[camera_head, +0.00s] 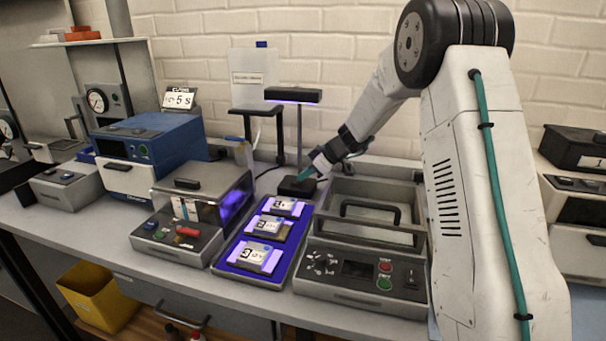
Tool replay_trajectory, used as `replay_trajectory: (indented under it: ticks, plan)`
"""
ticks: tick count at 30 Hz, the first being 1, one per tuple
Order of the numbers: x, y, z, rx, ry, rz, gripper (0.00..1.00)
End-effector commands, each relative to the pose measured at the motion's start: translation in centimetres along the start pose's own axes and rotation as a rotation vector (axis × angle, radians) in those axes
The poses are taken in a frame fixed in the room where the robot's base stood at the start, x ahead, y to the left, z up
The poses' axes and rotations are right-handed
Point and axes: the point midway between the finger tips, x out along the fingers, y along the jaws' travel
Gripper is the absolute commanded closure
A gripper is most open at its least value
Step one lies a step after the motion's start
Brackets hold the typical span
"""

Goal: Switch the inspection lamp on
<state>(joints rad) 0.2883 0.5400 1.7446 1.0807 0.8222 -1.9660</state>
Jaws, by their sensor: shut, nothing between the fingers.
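The inspection lamp (293,96) stands at the back of the bench, with a flat black head on a thin upright post. A violet glow shows under its head, and violet light falls on the blue tray (228,268) in front. Its dark base (297,188) sits behind the tray. My gripper (306,174) is shut and empty, pointing down and left at the top of the base. Its tips are at or just above the base; I cannot tell whether they touch. Any switch on the base is hidden or too small to make out.
The tray holds 3 numbered pouches (267,225). A grey machine with a handled lid (370,212) stands right of the tray, and a clear-covered machine (180,245) stands left. A second black stand (257,112) is just left of the lamp post. A brick wall is behind.

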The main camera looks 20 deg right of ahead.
Motion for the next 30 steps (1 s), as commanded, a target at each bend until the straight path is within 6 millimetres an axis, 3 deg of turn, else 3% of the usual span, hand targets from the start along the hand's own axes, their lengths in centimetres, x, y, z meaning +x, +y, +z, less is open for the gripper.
replay_trajectory:
  ticks: [5, 17, 23, 30]
  plan:
    - [0.1, -0.9, -0.2, -0.001, -0.001, -0.006, 1.0]
    - [-0.3, -0.9, -1.1, -0.007, 0.003, -0.006, 1.0]
    - [-2.9, -0.3, -3.5, -0.008, 0.002, -0.005, 1.0]
    - [-8.6, 0.6, -3.1, -0.003, 0.0, -0.002, 1.0]
